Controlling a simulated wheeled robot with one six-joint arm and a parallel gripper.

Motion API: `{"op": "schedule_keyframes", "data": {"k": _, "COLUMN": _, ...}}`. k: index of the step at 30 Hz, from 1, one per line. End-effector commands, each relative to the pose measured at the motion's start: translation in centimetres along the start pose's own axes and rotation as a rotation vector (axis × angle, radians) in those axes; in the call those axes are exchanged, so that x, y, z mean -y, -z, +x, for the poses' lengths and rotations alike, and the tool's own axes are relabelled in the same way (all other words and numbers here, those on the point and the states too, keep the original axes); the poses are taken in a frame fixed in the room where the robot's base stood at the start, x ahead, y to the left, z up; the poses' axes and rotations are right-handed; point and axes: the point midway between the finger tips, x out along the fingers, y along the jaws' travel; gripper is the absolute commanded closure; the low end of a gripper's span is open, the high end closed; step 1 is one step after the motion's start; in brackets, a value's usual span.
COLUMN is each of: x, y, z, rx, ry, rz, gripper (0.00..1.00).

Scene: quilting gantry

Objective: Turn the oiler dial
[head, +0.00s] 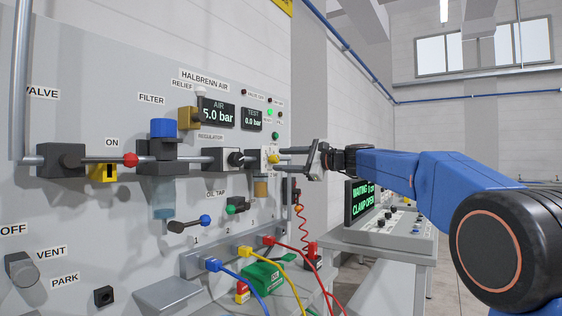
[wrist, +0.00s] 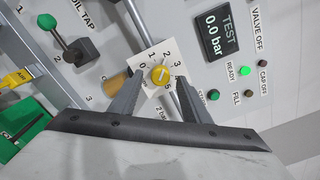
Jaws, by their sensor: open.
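The oiler dial is a small yellow knob (head: 271,157) on a white numbered plate at the right end of the panel's pipe row. It also shows in the wrist view (wrist: 160,75), with a pale pointer mark on its face. My gripper (head: 285,158) reaches in from the right, just in front of the dial. In the wrist view my gripper (wrist: 159,82) is open, with one finger on each side of the knob. I cannot tell whether either finger touches it. The amber oiler bowl (head: 261,187) hangs below the dial, partly hidden by a finger in the wrist view.
A black regulator knob (head: 236,158) sits left of the dial. The green-handled oil tap (head: 236,209) is below. Blue, yellow and red hoses (head: 300,257) hang from the lower manifold. A console (head: 378,225) reading "CLAMP OPEN" stands under my arm. The test display (wrist: 217,32) reads 0.0 bar.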

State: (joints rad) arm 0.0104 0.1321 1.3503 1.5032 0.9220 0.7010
Motion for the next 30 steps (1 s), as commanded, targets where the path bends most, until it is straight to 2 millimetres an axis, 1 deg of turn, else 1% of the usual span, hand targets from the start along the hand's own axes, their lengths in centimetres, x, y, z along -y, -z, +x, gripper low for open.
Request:
{"op": "schedule_keyframes", "data": {"k": 3, "x": 0.0, "y": 0.0, "z": 1.0, "rx": 0.0, "ry": 0.0, "rz": 0.0, "gripper": 0.57}}
{"op": "schedule_keyframes", "data": {"k": 6, "x": 0.0, "y": 0.0, "z": 1.5, "rx": 0.0, "ry": 0.001, "rz": 0.0, "gripper": 0.57}}
{"op": "schedule_keyframes", "data": {"k": 15, "x": 0.0, "y": 0.0, "z": 1.6, "rx": 0.0, "ry": 0.001, "rz": 0.0, "gripper": 0.57}}
{"op": "schedule_keyframes", "data": {"k": 20, "x": 0.0, "y": 0.0, "z": 1.6, "rx": 0.0, "ry": 0.001, "rz": 0.0, "gripper": 0.95}}
{"op": "schedule_keyframes", "data": {"k": 21, "x": 0.0, "y": 0.0, "z": 1.6, "rx": 0.0, "ry": 0.0, "rz": 0.0, "gripper": 0.98}}
{"op": "schedule_keyframes", "data": {"k": 30, "x": 0.0, "y": 0.0, "z": 1.6, "rx": 0.0, "ry": 0.0, "rz": -0.032, "gripper": 0.98}}
